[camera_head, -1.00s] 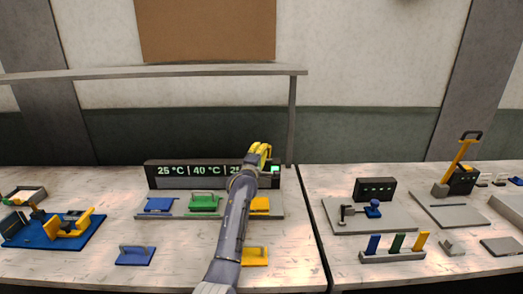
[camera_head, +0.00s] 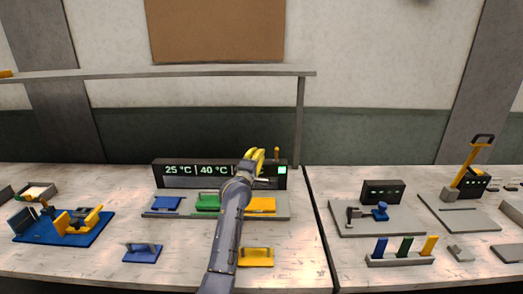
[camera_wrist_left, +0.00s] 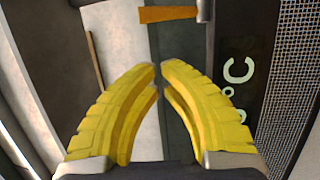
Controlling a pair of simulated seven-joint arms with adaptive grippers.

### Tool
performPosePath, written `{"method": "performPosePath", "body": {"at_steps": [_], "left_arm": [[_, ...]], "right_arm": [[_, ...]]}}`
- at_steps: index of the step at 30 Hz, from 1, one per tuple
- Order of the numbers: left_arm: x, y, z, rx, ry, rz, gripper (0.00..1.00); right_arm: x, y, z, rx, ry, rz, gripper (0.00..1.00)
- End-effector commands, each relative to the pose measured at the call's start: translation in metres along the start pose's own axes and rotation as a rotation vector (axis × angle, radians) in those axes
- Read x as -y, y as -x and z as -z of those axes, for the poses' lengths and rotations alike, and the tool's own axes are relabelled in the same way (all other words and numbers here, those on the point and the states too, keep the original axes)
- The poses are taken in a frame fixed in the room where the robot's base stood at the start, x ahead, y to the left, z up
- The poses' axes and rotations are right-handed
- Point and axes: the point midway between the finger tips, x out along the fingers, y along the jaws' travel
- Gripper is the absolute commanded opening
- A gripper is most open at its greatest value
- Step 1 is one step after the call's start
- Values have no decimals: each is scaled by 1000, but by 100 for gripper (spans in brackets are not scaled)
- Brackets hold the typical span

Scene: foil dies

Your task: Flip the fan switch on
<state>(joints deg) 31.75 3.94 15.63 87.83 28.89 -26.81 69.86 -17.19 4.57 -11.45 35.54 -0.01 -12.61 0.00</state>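A small upright orange lever (camera_head: 277,156) stands at the right end of the dark display box (camera_head: 171,182), and I take it for the fan switch. Near it the box's face has a lit green square (camera_head: 283,170). My left gripper (camera_head: 255,153), with yellow fingers, is just left of the lever, apart from it, in front of the box's top edge. In the left wrist view its fingertips (camera_wrist_left: 158,66) are nearly together with nothing between them. An orange bar (camera_wrist_left: 168,14) with a grey end lies beyond the tips there. My right gripper is out of view.
A grey tray (camera_head: 170,215) with blue, green and yellow blocks sits below the box, partly behind my arm. Loose blue (camera_head: 143,253) and yellow (camera_head: 256,258) handled blocks lie in front. A shelf (camera_head: 120,74) runs above. A second table stands right with several fixtures.

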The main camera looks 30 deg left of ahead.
Motion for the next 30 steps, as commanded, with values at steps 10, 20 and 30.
{"method": "performPosePath", "body": {"at_steps": [10,20,30], "left_arm": [[2,31,0,0,2,0,0],[2,34,0,0,1,0,0],[1,32,-6,6,-6,-7,0]], "right_arm": [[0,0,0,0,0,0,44],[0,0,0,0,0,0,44],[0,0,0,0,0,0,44]]}}
